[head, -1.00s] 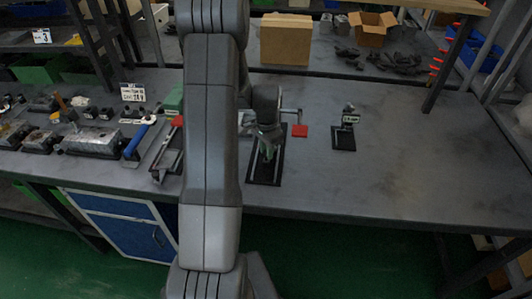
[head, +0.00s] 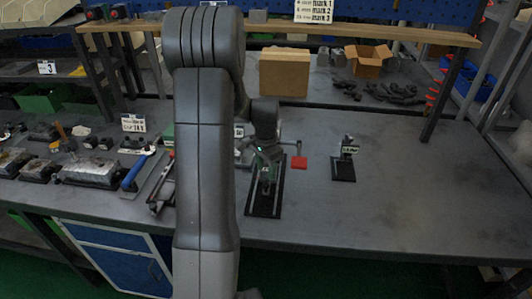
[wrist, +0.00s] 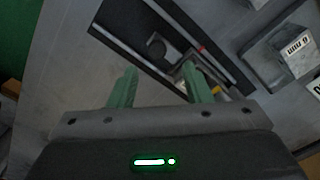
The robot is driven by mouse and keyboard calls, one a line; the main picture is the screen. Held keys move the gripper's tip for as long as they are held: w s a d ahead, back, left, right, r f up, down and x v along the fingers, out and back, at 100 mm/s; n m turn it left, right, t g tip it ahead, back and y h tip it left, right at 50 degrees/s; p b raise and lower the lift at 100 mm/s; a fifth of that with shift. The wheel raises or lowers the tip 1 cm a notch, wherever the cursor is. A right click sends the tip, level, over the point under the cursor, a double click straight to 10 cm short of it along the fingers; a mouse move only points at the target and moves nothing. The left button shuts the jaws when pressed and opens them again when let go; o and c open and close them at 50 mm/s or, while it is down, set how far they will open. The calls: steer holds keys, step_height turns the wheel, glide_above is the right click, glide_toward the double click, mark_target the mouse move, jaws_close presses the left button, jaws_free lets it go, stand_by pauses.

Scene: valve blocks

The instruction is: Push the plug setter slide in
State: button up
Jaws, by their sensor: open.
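The fixture under my gripper, which I take to be the plug setter, has a long black base (head: 264,209) on the bench in the head view. In the wrist view its dark base (wrist: 128,32) runs diagonally across the top, with a grey hooked piece (wrist: 155,48) and a grey slide-like part (wrist: 192,68) on it. My gripper (wrist: 159,76) is open, its two green fingers apart and nothing visibly held. The fingertips appear over the near edge of the base, with the right one close to the slide-like part. I cannot tell whether they touch.
A smaller fixture on a black base (head: 343,176) stands to the right. Labelled grey blocks (wrist: 285,50) show at right in the wrist view. A blue-handled tool (head: 134,174) lies left. The bench's right side is clear.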

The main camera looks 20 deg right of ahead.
mark_target(266, 185)
step_height(266, 185, up, 8)
steer(key=shift+f, duration=0.15)
stand_by(0.6)
step_height(266, 185, down, 13)
steer(key=shift+f+p, duration=0.1)
steer(key=shift+p, duration=0.35)
steer(key=shift+s+f, duration=0.1)
steer(key=shift+f, duration=0.15)
steer(key=shift+s+a, duration=0.1)
steer(key=shift+a, duration=0.05)
steer(key=shift+s+a+r, duration=0.1)
steer(key=shift+s+a, duration=0.05)
steer(key=shift+s, duration=0.15)
steer(key=shift+w, duration=0.1)
